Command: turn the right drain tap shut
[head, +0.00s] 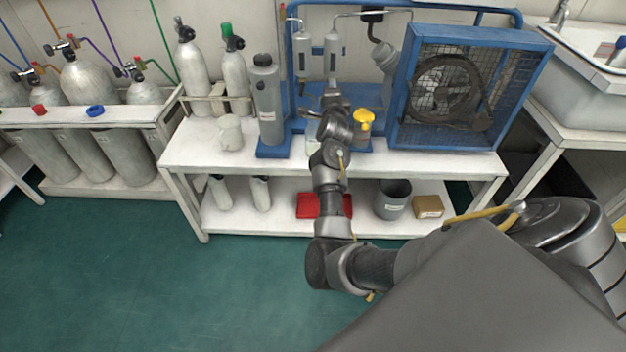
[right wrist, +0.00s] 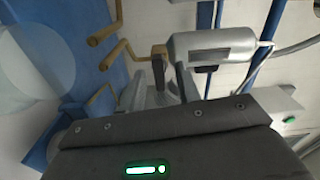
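Two slim grey canisters hang side by side from the blue frame in the head view, a left one (head: 303,55) and a right one (head: 332,52). My right gripper (head: 333,97) is just below the right canister. In the right wrist view one canister (right wrist: 212,47) lies sideways, with a brass-coloured tap (right wrist: 159,53) at its end and a bent handle (right wrist: 126,47) on it. The fingers of my right gripper (right wrist: 165,80) are close beside this tap. Whether they touch or grip it is unclear. My left gripper is out of view.
A blue caged fan (head: 470,90) stands right of the gripper. A yellow knob (head: 363,117) is close to my right wrist. Another bent brass-coloured handle (right wrist: 108,27) is nearby.

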